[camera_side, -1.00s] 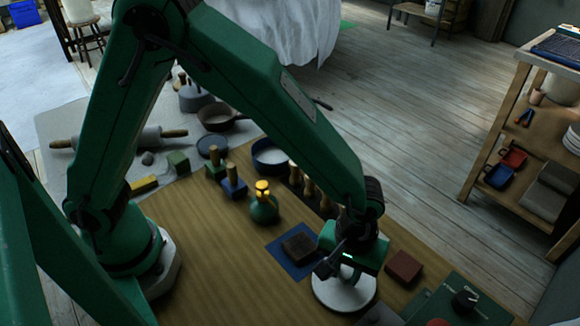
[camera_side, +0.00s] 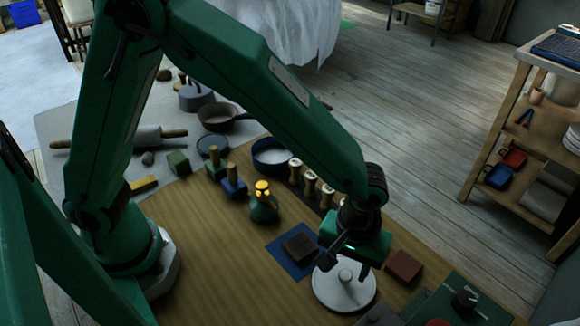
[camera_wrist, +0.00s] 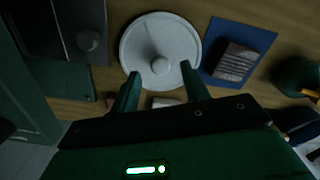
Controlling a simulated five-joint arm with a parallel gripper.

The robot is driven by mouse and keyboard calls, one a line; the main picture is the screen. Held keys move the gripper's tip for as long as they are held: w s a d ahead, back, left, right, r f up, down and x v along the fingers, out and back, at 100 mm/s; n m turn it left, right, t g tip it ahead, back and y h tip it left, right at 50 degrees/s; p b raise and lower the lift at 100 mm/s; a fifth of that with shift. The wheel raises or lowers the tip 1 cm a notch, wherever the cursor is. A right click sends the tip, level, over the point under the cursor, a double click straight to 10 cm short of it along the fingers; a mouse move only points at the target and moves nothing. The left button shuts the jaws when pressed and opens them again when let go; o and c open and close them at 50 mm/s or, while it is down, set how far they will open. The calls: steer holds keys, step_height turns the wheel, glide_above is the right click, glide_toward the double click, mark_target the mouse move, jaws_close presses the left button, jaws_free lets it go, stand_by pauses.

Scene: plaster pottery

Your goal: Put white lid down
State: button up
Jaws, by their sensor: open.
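The white lid (camera_side: 333,289) is a round disc with a small knob on top. It lies flat on the wooden table at the front right in the side view. My gripper (camera_side: 350,268) is open just above the lid, close to its knob. In the wrist view the whole lid (camera_wrist: 150,34) shows beyond my open fingers (camera_wrist: 160,92), with its knob (camera_wrist: 161,66) ahead of the gap between the fingertips. The fingers appear clear of the knob.
A brown block (camera_side: 299,247) sits on a blue mat (camera_side: 278,249) left of the lid. A reddish-brown block (camera_side: 403,266) is close on the right. A green box with a dark knob (camera_side: 465,299) stands further right. A green bottle (camera_side: 263,207) stands behind.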

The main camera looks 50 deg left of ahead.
mark_target(345, 274)
step_height(345, 274, up, 10)
steer(key=shift+f, duration=0.2)
stand_by(0.7)
steer(key=a+r+m+t+h, duration=0.1)
steer(key=a+r, duration=0.3)
steer(key=a, duration=0.4)
steer(key=a+r+m+t, duration=0.1)
steer(key=a+r+t, duration=0.1)
steer(key=a+r, duration=0.5)
steer(key=s+a+m+t, duration=0.1)
steer(key=s+a, duration=0.3)
steer(key=a, duration=0.2)
steer(key=s+a+m+t+y, duration=0.1)
steer(key=s+a, duration=0.3)
steer(key=a, duration=0.3)
steer(key=shift+s+a+f+m+t, duration=0.2)
steer(key=shift+a+f+m+t, duration=0.1)
